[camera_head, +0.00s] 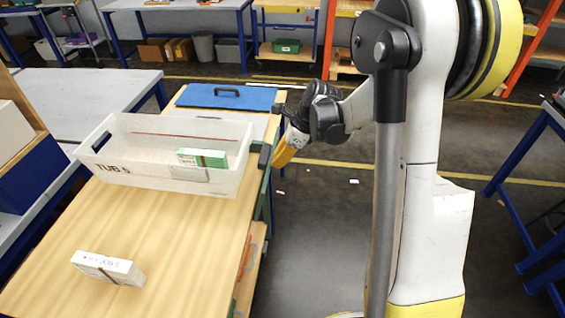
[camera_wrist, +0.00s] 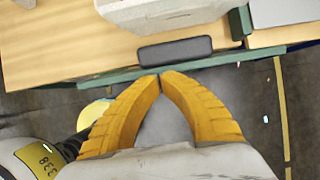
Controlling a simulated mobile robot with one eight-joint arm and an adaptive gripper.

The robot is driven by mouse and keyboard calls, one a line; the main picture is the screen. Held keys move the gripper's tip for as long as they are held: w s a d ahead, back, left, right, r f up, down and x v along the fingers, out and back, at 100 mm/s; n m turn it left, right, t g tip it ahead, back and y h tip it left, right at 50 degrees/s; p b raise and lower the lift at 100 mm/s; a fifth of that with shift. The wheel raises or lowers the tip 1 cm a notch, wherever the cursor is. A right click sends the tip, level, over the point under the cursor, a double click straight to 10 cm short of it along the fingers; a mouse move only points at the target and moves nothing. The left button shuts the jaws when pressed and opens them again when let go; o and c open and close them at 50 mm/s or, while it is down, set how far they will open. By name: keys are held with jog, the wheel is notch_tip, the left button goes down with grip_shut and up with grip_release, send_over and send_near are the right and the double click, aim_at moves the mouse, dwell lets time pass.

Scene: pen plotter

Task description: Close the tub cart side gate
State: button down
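The cart has a wooden top (camera_head: 165,240) and a green side frame (camera_head: 264,195) along its right edge. A white tub (camera_head: 125,172) marked TUB 5 sits on top, holding a green and white box (camera_head: 203,158). A dark pad (camera_wrist: 175,50) is fixed by the green rail (camera_wrist: 118,76) in the wrist view. My gripper (camera_head: 275,163) is beside the cart's right edge, close to this pad. In the wrist view my yellow fingertips (camera_wrist: 160,77) meet with nothing visible between them, just outside the rail. I cannot tell which part is the gate or how far it stands open.
A white boxed stack (camera_head: 108,268) lies on the near part of the wooden top. A blue clipboard-like panel (camera_head: 228,97) lies at the far end. A grey table (camera_head: 80,98) stands left of the cart. The floor (camera_head: 315,230) right of the cart is mostly clear.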

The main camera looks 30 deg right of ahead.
aim_at(264, 158)
jog(key=w+a, duration=0.1)
jog(key=a+r+g+h+p, duration=0.1)
jog(key=shift+w+a, duration=0.35)
jog(key=shift+w, duration=0.05)
jog(key=shift+w+a, duration=0.25)
jog(key=shift+a, duration=0.05)
jog(key=shift+d+f, duration=0.1)
